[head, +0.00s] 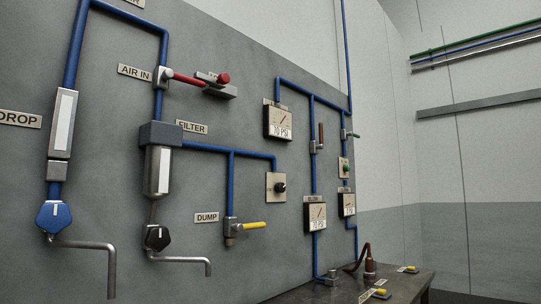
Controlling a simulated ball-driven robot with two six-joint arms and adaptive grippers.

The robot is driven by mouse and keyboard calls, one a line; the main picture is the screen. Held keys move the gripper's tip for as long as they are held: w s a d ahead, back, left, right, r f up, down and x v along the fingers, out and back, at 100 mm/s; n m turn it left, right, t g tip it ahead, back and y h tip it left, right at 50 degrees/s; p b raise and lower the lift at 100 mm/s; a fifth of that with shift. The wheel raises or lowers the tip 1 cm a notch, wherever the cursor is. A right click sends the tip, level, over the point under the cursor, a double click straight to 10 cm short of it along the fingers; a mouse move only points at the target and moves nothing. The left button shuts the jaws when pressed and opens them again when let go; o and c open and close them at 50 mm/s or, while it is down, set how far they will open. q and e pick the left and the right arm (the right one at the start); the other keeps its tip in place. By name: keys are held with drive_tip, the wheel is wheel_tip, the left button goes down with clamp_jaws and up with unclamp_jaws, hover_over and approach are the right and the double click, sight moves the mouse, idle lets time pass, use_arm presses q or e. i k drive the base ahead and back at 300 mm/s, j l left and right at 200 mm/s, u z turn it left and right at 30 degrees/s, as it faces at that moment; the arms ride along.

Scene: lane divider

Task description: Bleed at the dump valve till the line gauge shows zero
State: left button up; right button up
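The dump valve (231,228) sits low on the grey panel, under a blue pipe, beside its DUMP label (207,217). Its yellow lever (253,225) sticks out to the right, roughly level, across the vertical pipe. A square gauge (279,122) at the upper middle reads 70 PSI. A lower gauge (315,217) also seems to read 70 PSI; a small third gauge (347,204) is too small to read. I cannot tell from a label which is the line gauge. Neither of my grippers is in view.
The AIR IN valve (162,77) has a red lever pointing right to a red knob (223,78). Below are a filter (158,168), a black knob (280,187) and bent drain pipes (183,259). A dark bench (400,288) with small yellow-handled parts stands lower right.

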sight(238, 228)
drive_tip(key=i+u, duration=0.15)
drive_tip(key=u, duration=0.3)
drive_tip(key=i+u, duration=0.1)
drive_tip(key=u, duration=0.3)
drive_tip(key=i+l+u, duration=0.1)
drive_tip(key=u, duration=0.35)
